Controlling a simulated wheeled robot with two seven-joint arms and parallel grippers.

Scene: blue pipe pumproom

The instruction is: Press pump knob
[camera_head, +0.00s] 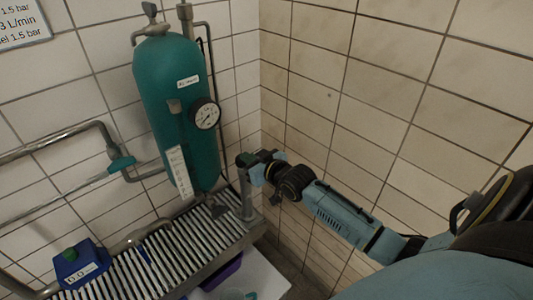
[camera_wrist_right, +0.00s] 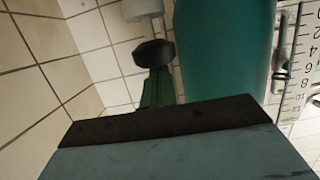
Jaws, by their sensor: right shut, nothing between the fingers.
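The pump knob (camera_wrist_right: 153,52) is a black faceted knob in the right wrist view, with a pale grey cylinder beyond it. In the head view a grey metal post (camera_head: 246,200) stands at the right end of the slatted rack, and my right gripper (camera_head: 249,158) is at its top. The knob is too small and covered there to make out clearly. My right gripper is shut and empty; its narrow dark green fingers (camera_wrist_right: 158,90) reach up to the knob in the wrist view. I cannot tell whether they touch it. My left gripper is not in view.
A tall teal tank (camera_head: 175,100) with a round gauge (camera_head: 205,113) and a white scale strip (camera_head: 179,172) stands left of my gripper. A blue canister (camera_head: 80,265) is on the slatted rack (camera_head: 185,250). Pipes run along the left wall. A tiled wall (camera_head: 380,110) is close behind my right arm.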

